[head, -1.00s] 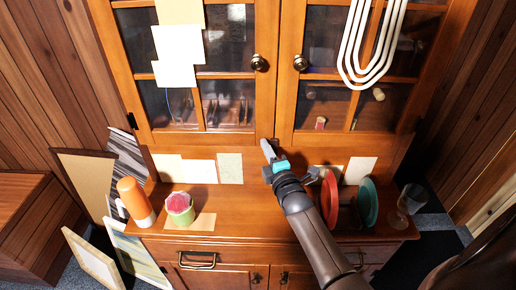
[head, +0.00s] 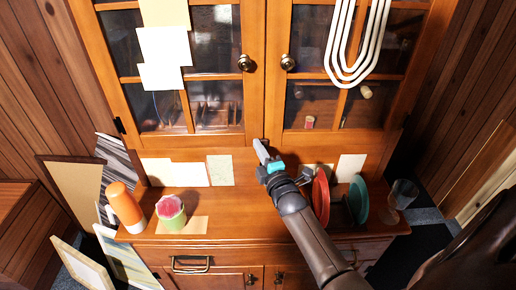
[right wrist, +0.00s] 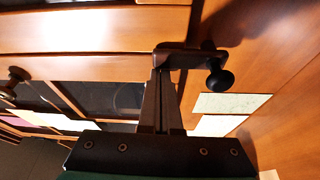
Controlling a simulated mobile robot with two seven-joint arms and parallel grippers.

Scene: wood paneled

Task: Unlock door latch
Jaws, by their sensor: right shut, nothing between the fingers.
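The wooden cabinet's two glass doors, the left door (head: 254,80) and the right door (head: 277,95), are closed. A small dark latch with a round black knob (right wrist: 220,80) sits at the bottom of the door seam; it shows clearly in the right wrist view and is mostly hidden in the head view. My right gripper (head: 259,149) reaches up to the seam's lower end. In the right wrist view its fingers (right wrist: 162,75) are shut and empty, with tips at the latch's left end, touching or very near; the knob is to their right. My left gripper is out of view.
Two round door knobs are above. Papers line the cabinet back.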

